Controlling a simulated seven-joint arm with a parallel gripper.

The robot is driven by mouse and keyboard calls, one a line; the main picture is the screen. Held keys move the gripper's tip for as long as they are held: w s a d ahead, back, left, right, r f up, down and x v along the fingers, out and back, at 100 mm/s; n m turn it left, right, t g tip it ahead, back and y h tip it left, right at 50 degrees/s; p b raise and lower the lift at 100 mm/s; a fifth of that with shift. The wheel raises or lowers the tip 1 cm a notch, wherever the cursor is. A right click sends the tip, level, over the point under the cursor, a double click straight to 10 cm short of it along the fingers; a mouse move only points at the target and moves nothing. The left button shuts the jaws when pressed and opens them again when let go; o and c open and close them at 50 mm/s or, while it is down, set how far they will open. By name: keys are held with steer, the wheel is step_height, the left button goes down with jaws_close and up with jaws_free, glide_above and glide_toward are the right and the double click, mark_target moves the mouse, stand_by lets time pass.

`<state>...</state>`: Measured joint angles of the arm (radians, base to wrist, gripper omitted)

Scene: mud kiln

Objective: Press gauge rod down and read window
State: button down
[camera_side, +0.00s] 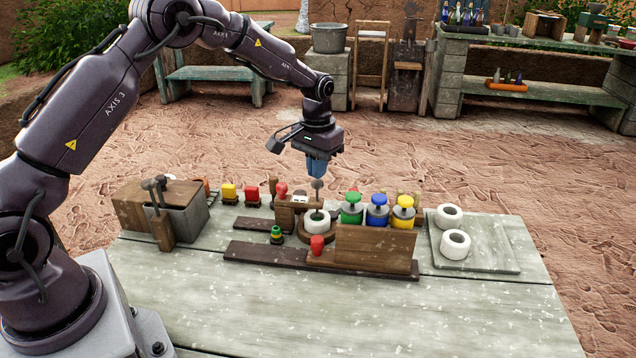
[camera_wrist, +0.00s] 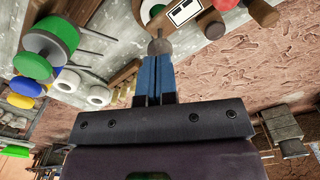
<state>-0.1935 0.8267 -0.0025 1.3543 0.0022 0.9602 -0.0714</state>
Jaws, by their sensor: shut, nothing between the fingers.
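My gripper (camera_side: 317,174) has blue fingers, pressed together and pointing down over the fixture. Directly below them is the grey rounded top of the gauge rod (camera_side: 317,184); in the wrist view the rod's tip (camera_wrist: 160,46) appears right at the fingertips (camera_wrist: 157,60). I cannot tell whether they touch. The rod stands above a white ring (camera_side: 316,219) seated on a round wooden base. The window, a small white plate with dark marks (camera_side: 300,198), is on the wooden block beside the rod; it also shows in the wrist view (camera_wrist: 185,11), too small to read.
Green (camera_side: 352,207), blue (camera_side: 377,208) and yellow (camera_side: 403,209) capped pots stand close at right behind a wooden board (camera_side: 375,250). Two white rings lie on a tray (camera_side: 480,258) further right. The table front is clear.

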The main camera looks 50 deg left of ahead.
mark_target(317, 182)
steer(key=shift+f, duration=2)
steer(key=shift+r, duration=4.4)
steer(key=s+d+r+m+t, duration=0.1)
steer(key=s+r, duration=0.4)
steer(key=s, duration=0.5)
steer(key=s+d+r+m+t, duration=0.1)
steer(key=s+d+r+t, duration=0.1)
steer(key=s+d+r, duration=0.3)
steer(key=s+d+r+m+t, duration=0.1)
steer(key=s+r, duration=0.4)
steer(key=s, duration=0.9)
steer(key=d+t, duration=0.1)
steer(key=d, duration=0.1)
steer(key=shift+s+d+t, duration=0.3)
